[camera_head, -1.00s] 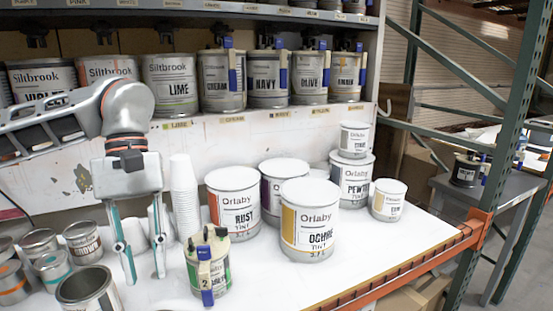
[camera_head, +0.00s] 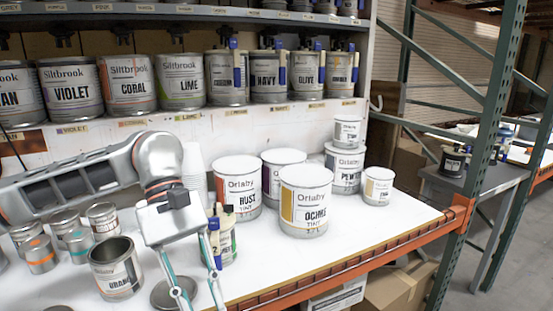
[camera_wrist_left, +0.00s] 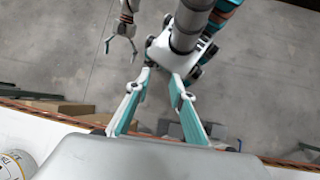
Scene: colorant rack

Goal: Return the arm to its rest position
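My left arm reaches in from the left in the head view. Its gripper (camera_head: 203,298) hangs low near the shelf's front edge, in front of the green-labelled can with blue and cream clips (camera_head: 222,240). The fingers are apart with nothing between them. In the left wrist view the left gripper (camera_wrist_left: 160,82) also shows open and empty, with floor beyond its tips. My right gripper (camera_wrist_left: 121,50) shows small at the top of that view, its fingers apart and empty. It is not in the head view.
An open grey can (camera_head: 117,268) stands left of the left gripper; a round lid (camera_head: 170,292) lies behind the fingers. The Ochre can (camera_head: 305,205), Rust can (camera_head: 238,190) and white cups (camera_head: 194,170) stand farther back. An orange beam (camera_head: 400,246) edges the white worktop.

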